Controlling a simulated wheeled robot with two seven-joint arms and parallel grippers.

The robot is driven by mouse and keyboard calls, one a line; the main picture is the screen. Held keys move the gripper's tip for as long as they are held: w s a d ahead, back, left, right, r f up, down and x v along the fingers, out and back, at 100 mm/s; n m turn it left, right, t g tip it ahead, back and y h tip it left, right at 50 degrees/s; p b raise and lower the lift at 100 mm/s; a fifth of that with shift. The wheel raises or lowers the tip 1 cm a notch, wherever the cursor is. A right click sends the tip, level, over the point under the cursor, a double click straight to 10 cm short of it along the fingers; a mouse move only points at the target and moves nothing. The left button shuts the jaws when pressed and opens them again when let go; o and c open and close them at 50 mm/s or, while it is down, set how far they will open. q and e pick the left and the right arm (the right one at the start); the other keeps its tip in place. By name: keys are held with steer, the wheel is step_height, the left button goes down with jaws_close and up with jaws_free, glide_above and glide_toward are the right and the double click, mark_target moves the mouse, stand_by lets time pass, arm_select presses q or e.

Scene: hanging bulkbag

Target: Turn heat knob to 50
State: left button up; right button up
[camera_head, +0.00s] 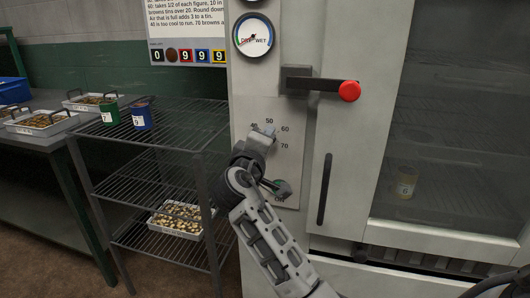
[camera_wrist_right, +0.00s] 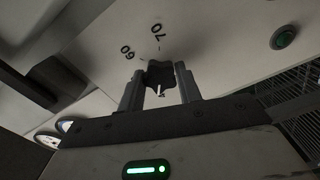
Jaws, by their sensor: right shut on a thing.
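The dial panel on the pale machine front (camera_head: 292,165) shows 40, 50, 60 and 70. The heat knob sits at its centre, hidden behind my gripper in the head view. In the right wrist view the dark, lobed knob (camera_wrist_right: 160,73) lies between the two fingers, with the 60 and 70 marks beyond it. A small white mark shows at the knob's near side, but I cannot tell which number it points to. My right gripper (camera_head: 264,134) is shut on the knob; it also shows in the wrist view (camera_wrist_right: 160,93). My left gripper is out of view.
A green button (camera_head: 282,188) lies below the dial. A red-tipped lever (camera_head: 349,91) sticks out above right, beside a dark vertical handle (camera_head: 324,188). A DRY/WET gauge (camera_head: 255,37) is above. A wire rack (camera_head: 165,135) with tins and a tray stands left.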

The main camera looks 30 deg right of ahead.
arm_select(q)
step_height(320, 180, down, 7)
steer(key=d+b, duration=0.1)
steer(key=b, duration=0.7)
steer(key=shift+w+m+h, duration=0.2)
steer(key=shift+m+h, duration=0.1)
arm_select(e)
steer(key=m, duration=1)
steer(key=shift+m, duration=0.3)
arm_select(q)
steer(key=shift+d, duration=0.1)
arm_select(e)
steer(key=shift+r, duration=0.1)
steer(key=o, duration=1)
arm_select(q)
steer(key=shift+b, duration=0.3)
